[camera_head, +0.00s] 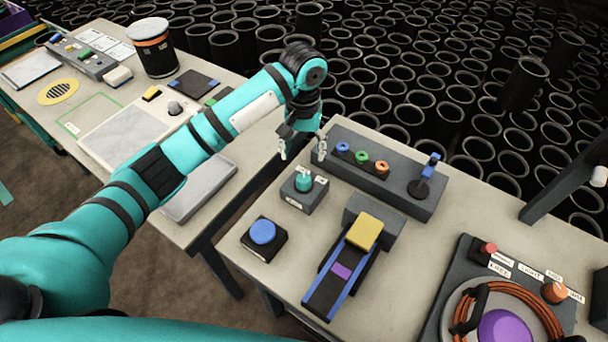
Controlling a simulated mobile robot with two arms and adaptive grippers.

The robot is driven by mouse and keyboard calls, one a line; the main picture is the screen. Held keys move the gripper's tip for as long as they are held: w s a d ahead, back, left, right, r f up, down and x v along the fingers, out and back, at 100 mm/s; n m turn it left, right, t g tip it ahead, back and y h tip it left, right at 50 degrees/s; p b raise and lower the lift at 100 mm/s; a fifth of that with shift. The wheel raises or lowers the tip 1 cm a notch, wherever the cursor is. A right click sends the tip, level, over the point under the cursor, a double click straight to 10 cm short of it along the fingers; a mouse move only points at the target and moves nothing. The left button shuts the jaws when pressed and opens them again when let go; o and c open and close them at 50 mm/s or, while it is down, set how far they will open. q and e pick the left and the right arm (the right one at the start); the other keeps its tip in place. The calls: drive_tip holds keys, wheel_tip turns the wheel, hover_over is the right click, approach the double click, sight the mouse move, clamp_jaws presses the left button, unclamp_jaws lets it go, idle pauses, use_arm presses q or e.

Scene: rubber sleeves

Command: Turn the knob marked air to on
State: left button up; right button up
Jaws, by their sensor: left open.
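A teal knob (303,180) sits on a small dark grey box on the right table, with small white labels whose print is too small to read. I cannot tell for sure whether it is the one marked air. My left gripper (302,151) hangs just behind and above this knob, its two fingers apart and empty, pointing down. It does not appear to touch the knob. My right gripper is not in view.
Behind the knob is a grey panel (340,190) with blue, green and orange rings and a blue lever (430,165). A blue button (262,232) and a slide with a yellow block (365,232) stand in front. A dark labelled panel (455,285) lies right.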

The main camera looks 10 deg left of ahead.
use_arm(q)
hover_over(304, 178)
wheel_tip(304, 178, down, 4)
drive_tip(key=shift+s+f+p, duration=0.1)
drive_tip(key=shift+p, duration=0.2)
wheel_tip(304, 178, down, 7)
drive_tip(key=shift+r+p, duration=0.1)
drive_tip(key=shift+p, duration=0.3)
drive_tip(key=shift+f, duration=0.4)
drive_tip(key=shift+c, duration=0.2)
drive_tip(key=c, duration=1.1)
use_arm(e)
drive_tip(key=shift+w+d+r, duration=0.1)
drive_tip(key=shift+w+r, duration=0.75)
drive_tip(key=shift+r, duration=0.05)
